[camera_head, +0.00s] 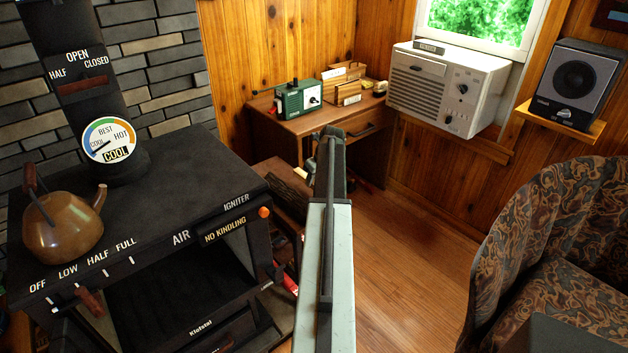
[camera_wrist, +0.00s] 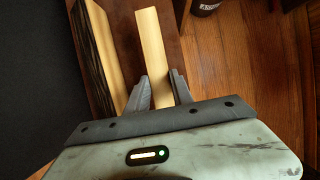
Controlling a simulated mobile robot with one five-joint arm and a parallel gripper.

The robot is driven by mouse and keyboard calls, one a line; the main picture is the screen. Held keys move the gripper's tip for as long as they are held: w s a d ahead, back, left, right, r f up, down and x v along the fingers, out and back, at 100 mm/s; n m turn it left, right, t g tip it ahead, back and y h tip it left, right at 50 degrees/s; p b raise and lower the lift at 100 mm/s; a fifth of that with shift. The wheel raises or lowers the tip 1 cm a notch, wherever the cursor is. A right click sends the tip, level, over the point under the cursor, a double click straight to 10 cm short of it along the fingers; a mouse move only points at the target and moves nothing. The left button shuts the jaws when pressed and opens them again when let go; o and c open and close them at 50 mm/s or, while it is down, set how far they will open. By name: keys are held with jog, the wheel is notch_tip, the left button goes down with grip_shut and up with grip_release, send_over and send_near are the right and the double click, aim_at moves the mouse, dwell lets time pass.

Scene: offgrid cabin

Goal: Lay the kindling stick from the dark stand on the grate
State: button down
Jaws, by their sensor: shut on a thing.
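In the wrist view, a pale, straight kindling stick (camera_wrist: 155,45) lies between the two grey fingers of my gripper (camera_wrist: 160,80), which is shut on it. The stick extends away from the jaws, over the dark reddish-brown stand (camera_wrist: 190,65). Whether it still touches the stand cannot be told. In the head view, my arm hides the gripper and the stick. The black stove (camera_head: 150,215) stands at left with its firebox (camera_head: 170,295) open at the front. The firebox inside is dark, and the grate cannot be made out clearly.
A split log with dark bark (camera_wrist: 97,55) lies left of the stick. A copper kettle (camera_head: 65,225) sits on the stovetop. A desk (camera_head: 315,122) stands at the back, and a patterned armchair (camera_head: 560,240) at right. Wooden floor (camera_head: 415,240) between them is clear.

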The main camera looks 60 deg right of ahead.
notch_tip(320, 180, up, 12)
jog(key=p, duration=1)
jog(key=shift+r+p, duration=0.15)
jog(key=shift+p, duration=0.15)
notch_tip(320, 180, up, 6)
jog(key=p, duration=0.6)
dwell(0.6)
